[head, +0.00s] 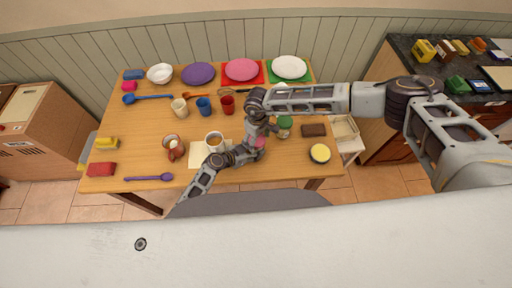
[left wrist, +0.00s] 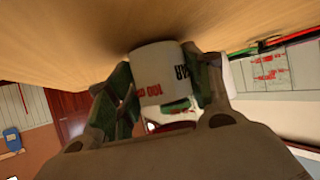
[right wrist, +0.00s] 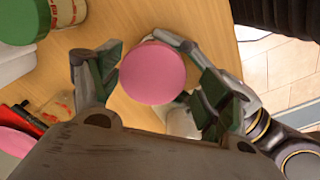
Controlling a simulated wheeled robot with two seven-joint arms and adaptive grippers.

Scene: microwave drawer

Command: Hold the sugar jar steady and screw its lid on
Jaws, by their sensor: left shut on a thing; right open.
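The sugar jar (left wrist: 160,75) is a white cylinder with red and dark lettering. In the left wrist view, where the table is at the top, my left gripper (left wrist: 157,90) is shut around its sides. The round pink lid (right wrist: 152,75) is seen from above in the right wrist view, in line with the jar, which it hides. Whether it is seated or tilted I cannot tell. My right gripper (right wrist: 150,85) is open, its fingers on either side of the lid. In the head view the pink lid (head: 261,142) is a small patch, mostly covered by my arms.
Cups, plates and spoons occupy the left and back of the table.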

